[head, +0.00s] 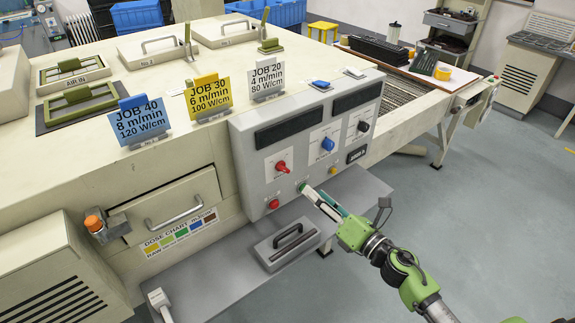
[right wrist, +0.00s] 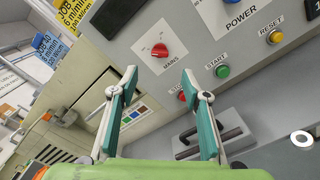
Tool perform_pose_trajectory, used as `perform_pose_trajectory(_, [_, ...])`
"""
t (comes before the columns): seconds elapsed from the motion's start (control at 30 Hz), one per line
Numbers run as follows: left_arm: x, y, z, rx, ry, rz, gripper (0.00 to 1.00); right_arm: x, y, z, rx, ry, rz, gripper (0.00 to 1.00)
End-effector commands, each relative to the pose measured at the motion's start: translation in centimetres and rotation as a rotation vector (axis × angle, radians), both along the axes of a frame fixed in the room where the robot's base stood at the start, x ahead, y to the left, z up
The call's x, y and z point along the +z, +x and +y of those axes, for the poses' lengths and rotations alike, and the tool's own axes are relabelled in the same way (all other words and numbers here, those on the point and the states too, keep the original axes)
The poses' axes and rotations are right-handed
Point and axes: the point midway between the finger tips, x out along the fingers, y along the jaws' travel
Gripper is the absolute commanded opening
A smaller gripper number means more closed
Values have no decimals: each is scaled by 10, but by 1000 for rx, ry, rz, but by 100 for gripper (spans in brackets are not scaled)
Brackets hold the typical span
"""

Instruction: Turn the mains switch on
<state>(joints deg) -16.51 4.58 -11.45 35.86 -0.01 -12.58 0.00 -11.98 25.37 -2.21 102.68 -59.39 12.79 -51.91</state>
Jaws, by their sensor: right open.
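The mains switch is a red rotary knob (head: 281,168) on a white plate at the lower left of the grey control panel (head: 247,150). In the right wrist view the red knob (right wrist: 159,51) sits above the label MAINS, ahead of my fingertips and roughly between them. My right gripper (head: 318,200) is in front of the panel, to the lower right of the knob in the head view. Its two teal-padded fingers (right wrist: 158,85) are spread apart and empty, with the knob beyond them. My left gripper does not show.
A red STOP button (head: 273,204) and green START button (right wrist: 223,71) sit below the knob. A blue POWER knob (head: 327,144) and yellow RESET button (right wrist: 275,37) are to the right. A grey shelf with a handled plate (head: 287,247) lies below.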

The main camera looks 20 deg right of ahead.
Motion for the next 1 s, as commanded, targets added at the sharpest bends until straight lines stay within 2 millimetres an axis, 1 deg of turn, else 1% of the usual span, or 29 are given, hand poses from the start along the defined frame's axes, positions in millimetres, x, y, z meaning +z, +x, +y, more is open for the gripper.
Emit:
perform_pose_trajectory(0.03, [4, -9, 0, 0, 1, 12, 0, 3, 7, 2, -1, 3, -1, 43])
perform_pose_trajectory(0.1, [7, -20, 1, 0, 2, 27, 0, 4, 18, 7, -1, 5, -2, 43])
perform_pose_trajectory(0.2, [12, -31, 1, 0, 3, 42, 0, 4, 37, 13, -1, 7, -1, 43])
perform_pose_trajectory(0.27, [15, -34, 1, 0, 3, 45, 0, 5, 49, 18, -1, 7, -1, 43])
perform_pose_trajectory(0.37, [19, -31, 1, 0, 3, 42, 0, 4, 69, 25, -2, 8, 1, 43])
perform_pose_trajectory(0.5, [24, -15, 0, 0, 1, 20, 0, 2, 93, 33, -2, 8, 2, 43])
perform_pose_trajectory(0.6, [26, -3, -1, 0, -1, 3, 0, 1, 106, 38, -4, 8, 2, 43])
perform_pose_trajectory(0.67, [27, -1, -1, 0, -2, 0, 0, 0, 111, 40, -3, 8, 3, 43])
perform_pose_trajectory(0.8, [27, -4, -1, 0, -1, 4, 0, 0, 119, 43, -2, 6, 3, 43])
perform_pose_trajectory(1.0, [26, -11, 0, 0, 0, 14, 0, 0, 121, 44, -1, 6, 4, 43])
